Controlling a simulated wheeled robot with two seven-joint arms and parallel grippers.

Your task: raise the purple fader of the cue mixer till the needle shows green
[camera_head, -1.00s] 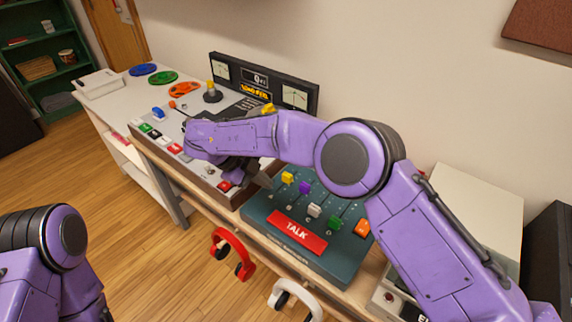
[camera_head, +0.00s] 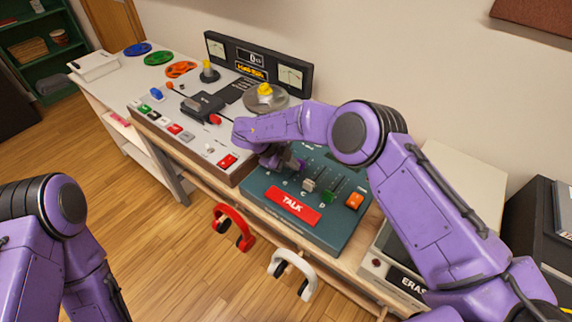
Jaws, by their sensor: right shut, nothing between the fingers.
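The teal cue mixer (camera_head: 334,233) sits on the desk with a red TALK button (camera_head: 293,206) at its front. Its white fader (camera_head: 309,185) and green fader (camera_head: 328,197) show. A small purple piece beside my gripper's fingers looks like the purple fader (camera_head: 301,164); it is mostly hidden. The yellow fader is hidden behind my gripper. My right gripper (camera_head: 285,165) is shut and empty, low over the mixer's upper left; contact cannot be told. My left arm shows at lower left, its gripper out of view. The right needle meter (camera_head: 291,76) is too small to read.
The tape console (camera_head: 160,130) with reels and buttons stands left of the mixer. An orange button (camera_head: 354,201) is at the mixer's right. Red headphones (camera_head: 234,226) and white headphones (camera_head: 293,272) hang at the desk's front edge. An ERASE box (camera_head: 400,282) stands to the right.

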